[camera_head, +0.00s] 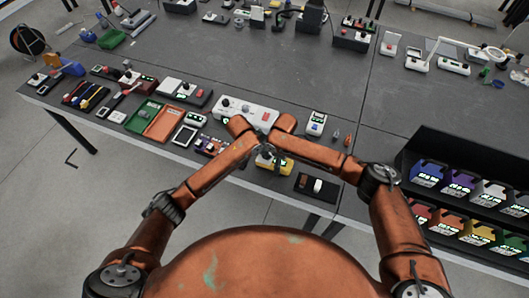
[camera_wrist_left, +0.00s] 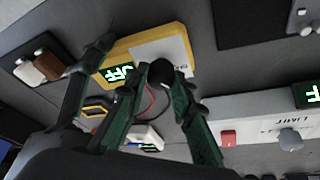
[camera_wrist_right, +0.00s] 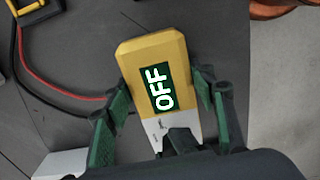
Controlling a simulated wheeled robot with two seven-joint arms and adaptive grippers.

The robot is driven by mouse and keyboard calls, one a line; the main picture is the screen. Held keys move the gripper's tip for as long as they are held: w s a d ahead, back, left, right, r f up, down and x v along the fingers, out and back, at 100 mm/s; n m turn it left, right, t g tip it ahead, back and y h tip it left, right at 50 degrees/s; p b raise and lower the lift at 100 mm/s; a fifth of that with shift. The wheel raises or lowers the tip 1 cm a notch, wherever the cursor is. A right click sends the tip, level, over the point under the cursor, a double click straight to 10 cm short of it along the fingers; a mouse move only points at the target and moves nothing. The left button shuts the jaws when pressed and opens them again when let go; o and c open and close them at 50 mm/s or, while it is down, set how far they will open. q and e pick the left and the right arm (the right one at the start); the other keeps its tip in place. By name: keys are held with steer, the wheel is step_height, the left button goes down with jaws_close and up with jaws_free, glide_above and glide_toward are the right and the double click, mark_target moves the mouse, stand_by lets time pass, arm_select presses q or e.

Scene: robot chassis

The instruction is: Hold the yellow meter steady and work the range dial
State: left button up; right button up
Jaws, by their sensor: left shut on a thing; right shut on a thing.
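The yellow meter (camera_head: 287,166) lies near the front edge of the grey bench, partly hidden by my grippers in the head view. Its green display reads OFF in the right wrist view (camera_wrist_right: 150,62). My right gripper (camera_wrist_right: 163,85) is shut on the meter, one finger along each side. In the left wrist view the meter (camera_wrist_left: 120,47) shows its white label face. My left gripper (camera_wrist_left: 165,82) is shut at a dark round knob (camera_wrist_left: 160,72), which appears to be the range dial. The dial's pointer setting is hidden.
A white box (camera_head: 245,110) with a red button and knob stands just behind. A black tray (camera_head: 305,192) with two small items is to the right of the meter. A dark rack (camera_head: 440,150) of coloured boxes is farther right. Red and black leads (camera_wrist_right: 62,92) lie beside the meter.

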arm_select(q)
jaws_close()
steer(key=shift+n+t+y, duration=0.4)
steer(key=shift+n+t, duration=0.1)
steer(key=shift+n, duration=1.1)
steer(key=o, duration=0.9)
jaws_free()
steer(key=v, duration=1.2)
steer(key=shift+d, duration=0.1)
arm_select(e)
steer(key=o, duration=1.4)
